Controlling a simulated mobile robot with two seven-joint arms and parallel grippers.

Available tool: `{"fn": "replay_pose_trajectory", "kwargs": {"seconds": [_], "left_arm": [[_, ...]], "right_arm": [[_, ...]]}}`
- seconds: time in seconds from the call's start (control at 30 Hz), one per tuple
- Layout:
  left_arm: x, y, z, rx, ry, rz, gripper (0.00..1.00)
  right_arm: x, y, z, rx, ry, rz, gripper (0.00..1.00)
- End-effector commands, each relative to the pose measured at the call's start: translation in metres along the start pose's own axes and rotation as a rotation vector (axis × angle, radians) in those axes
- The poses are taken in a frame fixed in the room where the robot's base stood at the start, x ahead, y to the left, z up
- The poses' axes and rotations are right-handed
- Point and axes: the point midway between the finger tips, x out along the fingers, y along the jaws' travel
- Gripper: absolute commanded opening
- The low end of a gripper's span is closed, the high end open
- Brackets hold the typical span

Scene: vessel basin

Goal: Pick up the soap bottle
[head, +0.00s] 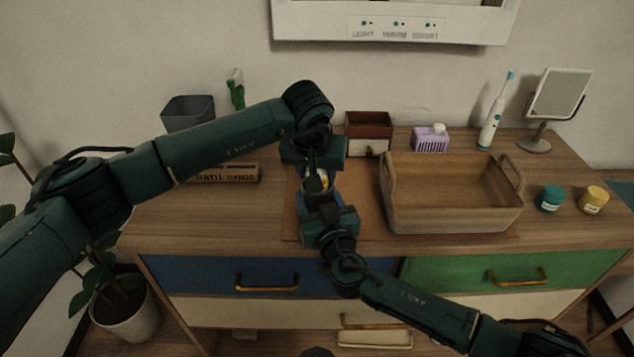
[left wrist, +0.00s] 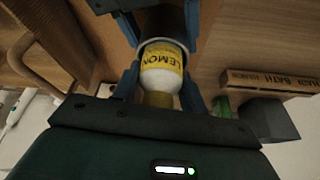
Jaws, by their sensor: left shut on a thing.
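The soap bottle (left wrist: 162,70) is white with a yellow LEMON label and a yellowish cap. My left gripper (left wrist: 160,88) is shut on it, a finger on each side near the cap end. In the head view only a small yellow and white part of the bottle (head: 325,180) shows between my two grippers. My left gripper (head: 318,168) is on its far side. My right gripper (head: 325,195) faces it from the near side, its blue fingers apart around the bottle's other end. I cannot tell whether they press on it.
A wooden basket (head: 450,222) stands right of the grippers on the cabinet top. Behind are a brown box (head: 368,122) and a purple holder (head: 430,142). A toothbrush (head: 491,125), mirror (head: 540,145) and two jars stand right. A wooden sign (head: 225,174) and grey bin (head: 188,112) are left.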

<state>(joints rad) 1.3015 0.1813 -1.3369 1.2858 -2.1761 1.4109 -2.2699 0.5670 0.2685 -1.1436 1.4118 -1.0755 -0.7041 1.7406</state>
Motion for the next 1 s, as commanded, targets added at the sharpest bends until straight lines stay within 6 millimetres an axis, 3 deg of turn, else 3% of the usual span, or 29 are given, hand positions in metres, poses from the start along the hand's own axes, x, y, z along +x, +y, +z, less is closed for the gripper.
{"fn": "replay_pose_trajectory", "kwargs": {"seconds": [0.17,0.6,1.0], "left_arm": [[-0.009,0.000,-0.005,0.000,0.005,-0.001,0.15],[-0.082,0.000,-0.035,0.000,0.004,0.000,0.15],[-0.093,0.000,-0.039,0.000,0.001,0.001,0.15]], "right_arm": [[0.000,0.000,0.000,0.000,-0.001,0.000,0.32],[0.000,0.000,0.001,0.000,-0.001,0.000,0.32],[0.000,0.000,0.001,0.000,-0.002,0.000,0.32]]}}
